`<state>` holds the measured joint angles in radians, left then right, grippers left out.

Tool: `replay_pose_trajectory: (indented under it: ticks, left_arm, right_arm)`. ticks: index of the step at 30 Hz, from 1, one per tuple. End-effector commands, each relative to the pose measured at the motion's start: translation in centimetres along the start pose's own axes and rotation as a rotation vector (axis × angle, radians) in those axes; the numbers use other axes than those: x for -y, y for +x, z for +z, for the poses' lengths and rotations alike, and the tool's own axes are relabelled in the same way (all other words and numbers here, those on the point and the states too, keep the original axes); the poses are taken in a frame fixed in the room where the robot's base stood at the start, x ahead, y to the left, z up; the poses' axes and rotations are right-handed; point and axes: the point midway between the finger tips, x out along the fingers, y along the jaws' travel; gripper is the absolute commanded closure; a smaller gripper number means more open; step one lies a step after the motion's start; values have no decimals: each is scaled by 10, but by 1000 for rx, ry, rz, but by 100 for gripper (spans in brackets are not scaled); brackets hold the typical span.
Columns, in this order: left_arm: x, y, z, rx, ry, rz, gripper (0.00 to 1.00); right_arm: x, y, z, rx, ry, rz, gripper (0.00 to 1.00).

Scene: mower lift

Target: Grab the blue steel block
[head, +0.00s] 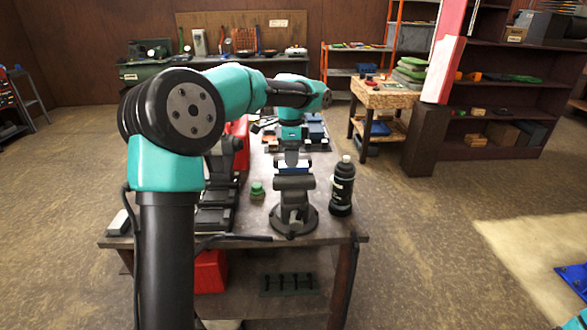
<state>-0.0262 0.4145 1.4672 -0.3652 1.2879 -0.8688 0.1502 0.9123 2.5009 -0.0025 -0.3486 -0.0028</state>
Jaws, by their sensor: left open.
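My left arm comes in from the left and reaches over the workbench. Its gripper (291,165) points down, open, just above a grey vise (294,215) with a round base near the bench's front edge. The fingers overlap the vise's top in the picture, so I cannot tell whether they touch it or have anything between them. I cannot single out the blue steel block with certainty. A blue item (317,131) shows at the back right of the bench, partly behind my arm. My right gripper is out of view.
A black bottle (342,187) stands close to the vise's right, and a small green jar (257,190) to its left. Dark machinery (217,200) and a red thing (238,140) crowd the bench's left (262,222). A wooden side table (385,95) stands behind right.

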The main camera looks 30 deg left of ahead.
Motion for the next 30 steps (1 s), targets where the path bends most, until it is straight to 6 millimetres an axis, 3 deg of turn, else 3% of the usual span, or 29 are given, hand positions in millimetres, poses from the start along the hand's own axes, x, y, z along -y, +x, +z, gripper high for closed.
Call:
replay_pose_trajectory:
  ticks: [3,8,23,30]
  left_arm:
    - [-1,18,0,2,1,2,23]
    - [-1,33,0,0,0,0,23]
    - [-1,35,0,-1,-1,-1,23]
    - [-1,35,0,-1,-1,-1,45]
  right_arm:
    - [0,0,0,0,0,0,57]
    - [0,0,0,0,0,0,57]
    - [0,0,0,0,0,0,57]
    - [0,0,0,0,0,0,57]
